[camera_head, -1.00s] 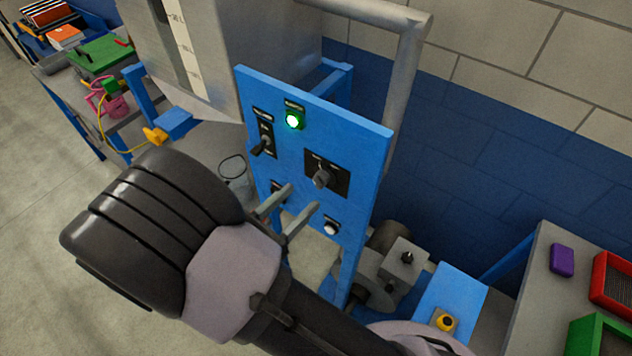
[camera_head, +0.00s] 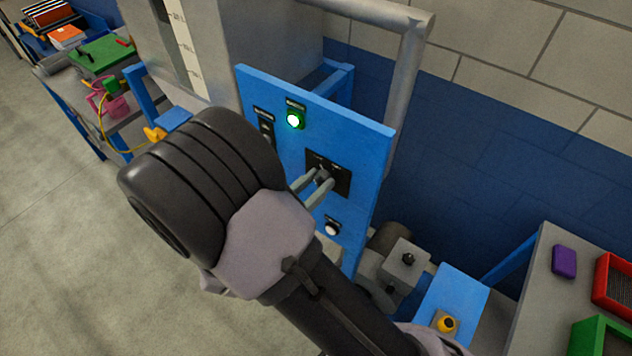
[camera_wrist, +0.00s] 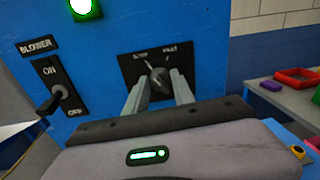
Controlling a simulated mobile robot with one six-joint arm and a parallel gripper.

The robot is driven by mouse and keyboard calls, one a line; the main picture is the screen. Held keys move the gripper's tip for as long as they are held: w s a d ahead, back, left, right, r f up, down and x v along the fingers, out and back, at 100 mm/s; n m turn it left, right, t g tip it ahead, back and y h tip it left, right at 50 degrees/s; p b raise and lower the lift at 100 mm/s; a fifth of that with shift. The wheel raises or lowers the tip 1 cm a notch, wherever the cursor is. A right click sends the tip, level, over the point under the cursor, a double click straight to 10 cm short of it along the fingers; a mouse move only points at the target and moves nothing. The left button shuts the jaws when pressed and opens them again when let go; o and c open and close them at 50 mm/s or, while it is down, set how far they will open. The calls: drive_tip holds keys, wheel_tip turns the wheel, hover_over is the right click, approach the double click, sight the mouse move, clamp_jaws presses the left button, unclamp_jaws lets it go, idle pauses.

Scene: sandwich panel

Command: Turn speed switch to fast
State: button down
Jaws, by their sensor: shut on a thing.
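The speed switch (camera_wrist: 158,82) is a dark knob on a black plate with labels above it, the right one reading like "FAST" and the left one like "SLOW". In the wrist view the knob sits between my two fingertips. My gripper (camera_wrist: 160,90) is shut on the knob from the front. The head view also shows my gripper (camera_head: 319,180) at the black plate (camera_head: 341,184) on the blue panel (camera_head: 350,140). The fingers partly hide the knob, and I cannot tell exactly which way it points.
A blower switch (camera_wrist: 55,97) with an ON label is left of the speed switch. A lit green lamp (camera_head: 294,120) is above it and a white button (camera_head: 332,229) below. At right, a grey table (camera_head: 535,290) holds a purple block (camera_head: 564,261) and red and green bins.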

drive_tip(key=shift+m, duration=0.3)
drive_tip(key=m+b, duration=0.1)
drive_tip(key=m, duration=0.4)
drive_tip(key=shift+b, duration=0.4)
drive_tip(key=m+b, duration=0.2)
drive_tip(key=m, duration=0.2)
drive_tip(key=shift+f+y, duration=0.1)
drive_tip(key=shift+y, duration=0.2)
drive_tip(key=shift+s+m+b, duration=0.1)
drive_tip(key=shift+m+b, duration=0.7)
drive_tip(key=shift+m, duration=0.1)
drive_tip(key=c, duration=1.1)
unclamp_jaws()
drive_tip(key=shift+o, duration=0.2)
